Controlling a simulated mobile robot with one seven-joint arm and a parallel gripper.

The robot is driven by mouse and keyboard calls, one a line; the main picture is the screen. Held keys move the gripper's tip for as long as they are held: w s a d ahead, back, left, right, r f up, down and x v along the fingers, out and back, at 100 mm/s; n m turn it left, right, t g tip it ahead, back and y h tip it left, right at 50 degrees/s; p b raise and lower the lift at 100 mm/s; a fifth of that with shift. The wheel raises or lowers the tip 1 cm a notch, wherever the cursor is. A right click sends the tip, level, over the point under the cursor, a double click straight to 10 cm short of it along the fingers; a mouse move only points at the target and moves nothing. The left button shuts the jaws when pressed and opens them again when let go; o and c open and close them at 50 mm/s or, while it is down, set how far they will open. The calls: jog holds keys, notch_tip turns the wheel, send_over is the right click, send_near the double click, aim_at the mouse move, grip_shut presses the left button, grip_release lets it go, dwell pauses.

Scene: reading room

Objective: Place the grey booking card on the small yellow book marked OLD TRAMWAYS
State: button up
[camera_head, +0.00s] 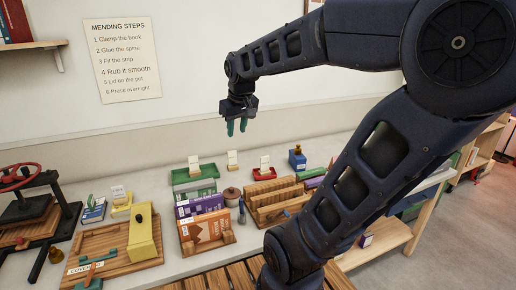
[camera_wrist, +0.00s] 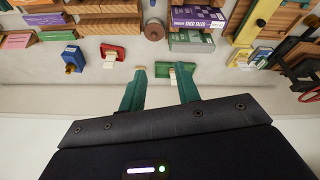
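A small yellow block or book (camera_head: 121,210) lies left of centre on the bench, with a pale printed card (camera_head: 118,193) at it; OLD TRAMWAYS cannot be read. The yellow piece also shows in the wrist view (camera_wrist: 239,57). Pale cards stand upright along the back: one at a green tray (camera_head: 194,161), one in the middle (camera_head: 232,158), one at a red tray (camera_head: 265,161). I cannot tell which card is the grey one. My gripper (camera_head: 236,127) hangs above the back of the bench, its green fingers apart and empty; the wrist view shows the gap (camera_wrist: 155,80).
A blue inkpot-like block (camera_head: 297,160) stands at the back right. Upright books (camera_head: 201,205) and a wooden rack (camera_head: 275,199) fill the middle. A wooden board with a tall yellow block (camera_head: 145,237) is front left, beside a black press (camera_head: 38,210). Bare bench shows between the back trays.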

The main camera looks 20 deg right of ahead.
jog(key=s+d+f+m, duration=0.2)
jog(key=s+d+f, duration=0.1)
jog(key=s, duration=0.6)
jog(key=shift+d+f+m+t, duration=0.25)
jog(key=shift+f+m+t, duration=0.15)
dwell(0.6)
